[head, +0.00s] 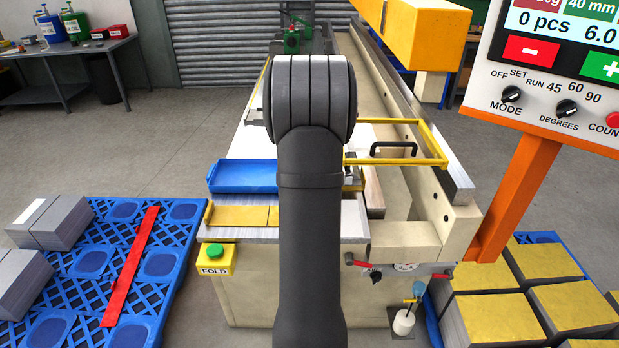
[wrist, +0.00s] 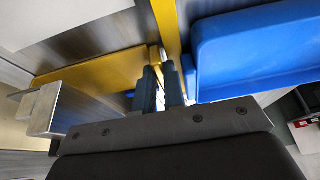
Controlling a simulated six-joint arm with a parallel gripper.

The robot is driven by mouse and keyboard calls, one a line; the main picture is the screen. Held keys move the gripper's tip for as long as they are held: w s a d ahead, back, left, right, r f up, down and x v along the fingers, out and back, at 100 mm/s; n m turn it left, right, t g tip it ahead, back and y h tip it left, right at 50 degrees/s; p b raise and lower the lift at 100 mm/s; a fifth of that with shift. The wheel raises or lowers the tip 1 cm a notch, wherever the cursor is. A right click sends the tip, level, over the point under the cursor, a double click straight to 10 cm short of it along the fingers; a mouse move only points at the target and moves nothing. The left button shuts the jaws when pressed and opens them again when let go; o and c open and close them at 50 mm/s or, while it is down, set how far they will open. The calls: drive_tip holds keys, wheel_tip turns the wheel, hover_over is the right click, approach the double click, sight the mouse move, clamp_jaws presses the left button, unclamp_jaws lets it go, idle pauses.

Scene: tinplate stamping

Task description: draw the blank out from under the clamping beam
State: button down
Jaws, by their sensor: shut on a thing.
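My gripper (wrist: 160,88) shows in the wrist view with its two blue fingers close together, shut on a thin edge that I take to be the blank. Most of the blank is hidden by the fingers and the wrist, so its outline cannot be told. A flat yellow piece (wrist: 100,72) lies left of the fingertips, and a narrow yellow strip (wrist: 166,25) runs up beyond them. In the head view my own arm hides the gripper and the blank. The long metal beam (head: 455,180) of the machine runs back on the right.
A blue tray (head: 240,177) sits left of my arm and appears close to the fingers in the wrist view (wrist: 255,50). A yellow guard frame (head: 435,145) stands out at the right. Yellow-topped stacks (head: 540,262) and an orange post (head: 525,180) are farther right.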

drive_tip(key=shift+s, duration=8.55)
drive_tip(key=shift+s, duration=0.4)
drive_tip(key=c, duration=1.4)
unclamp_jaws()
drive_tip(key=shift+c, duration=0.2)
drive_tip(key=v, duration=1.7)
drive_tip(key=shift+s+r, duration=0.15)
